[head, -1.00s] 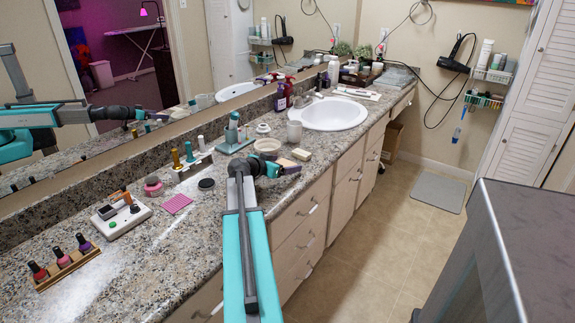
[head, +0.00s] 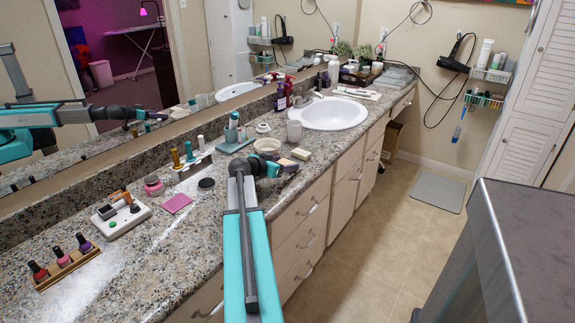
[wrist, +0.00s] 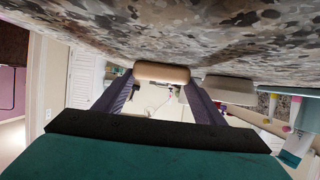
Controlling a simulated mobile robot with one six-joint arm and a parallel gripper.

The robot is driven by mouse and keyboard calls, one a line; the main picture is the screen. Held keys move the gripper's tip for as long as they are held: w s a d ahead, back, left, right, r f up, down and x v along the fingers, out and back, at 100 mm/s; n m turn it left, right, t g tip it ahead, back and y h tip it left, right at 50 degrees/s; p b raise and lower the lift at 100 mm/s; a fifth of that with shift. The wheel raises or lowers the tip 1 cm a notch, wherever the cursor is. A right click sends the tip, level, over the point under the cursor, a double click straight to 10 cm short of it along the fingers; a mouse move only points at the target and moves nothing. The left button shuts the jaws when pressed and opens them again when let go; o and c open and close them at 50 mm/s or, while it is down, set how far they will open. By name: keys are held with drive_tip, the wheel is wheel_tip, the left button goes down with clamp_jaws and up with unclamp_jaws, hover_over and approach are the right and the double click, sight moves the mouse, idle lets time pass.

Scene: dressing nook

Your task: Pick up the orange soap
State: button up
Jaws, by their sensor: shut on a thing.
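The orange soap (head: 288,162) is a small peach-orange block near the front edge of the speckled counter. In the wrist view the soap (wrist: 162,73) sits between the tips of two purple fingers. My gripper (wrist: 160,88) is shut on it. In the head view my gripper (head: 287,166) reaches it from the left, and its fingers partly hide it. The soap is at the counter surface; I cannot tell whether any gap lies beneath it.
A cream soap bar (head: 301,153) lies just beyond, close beside the orange one; it also shows in the wrist view (wrist: 230,88). A pale bowl (head: 266,146) and a cup (head: 294,131) stand behind. The sink (head: 335,112) is farther along. The counter front edge is near.

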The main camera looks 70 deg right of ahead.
drive_tip(key=shift+r, duration=0.15)
drive_tip(key=shift+r, duration=1.6)
drive_tip(key=s+a+r+b, duration=0.1)
drive_tip(key=s+a+b, duration=0.4)
drive_tip(key=s+a, duration=0.4)
drive_tip(key=s, duration=0.3)
drive_tip(key=shift+a+r, duration=0.15)
drive_tip(key=shift+r, duration=0.15)
drive_tip(key=shift+s, duration=0.15)
